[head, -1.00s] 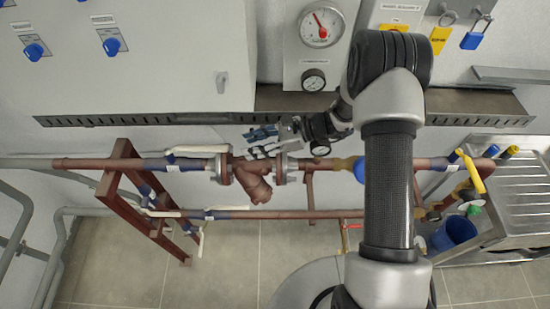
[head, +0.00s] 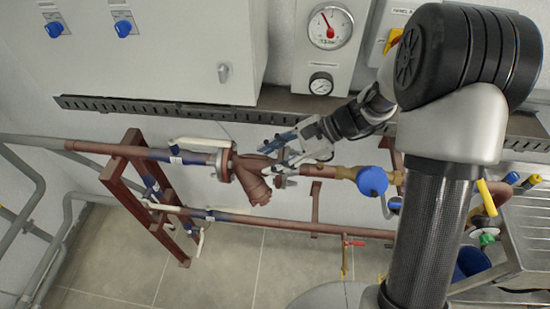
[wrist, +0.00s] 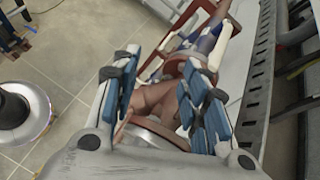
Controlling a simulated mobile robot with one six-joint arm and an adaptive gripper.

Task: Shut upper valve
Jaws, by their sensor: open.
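The upper pipe carries a blue valve body (head: 178,157) with a long white lever (head: 200,143) lying roughly along the pipe, left of the brown Y-shaped strainer. My gripper (head: 266,158) is open and empty, over the right side of the strainer (head: 252,180), with its fingers towards the left. The lever is further left, apart from the fingers. In the wrist view, the blue-padded fingers (wrist: 165,98) stand wide apart with the strainer (wrist: 158,102) showing between them. A white lever (wrist: 228,40) shows beyond the right finger. I cannot tell whether the fingers touch the strainer.
A lower pipe (head: 270,225) with another white lever (head: 200,242) runs below. A brown frame (head: 120,180) supports the pipes at left. A slotted rail (head: 150,108) and grey cabinet (head: 170,45) are behind. A blue round part (head: 372,181) is on the upper pipe at right.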

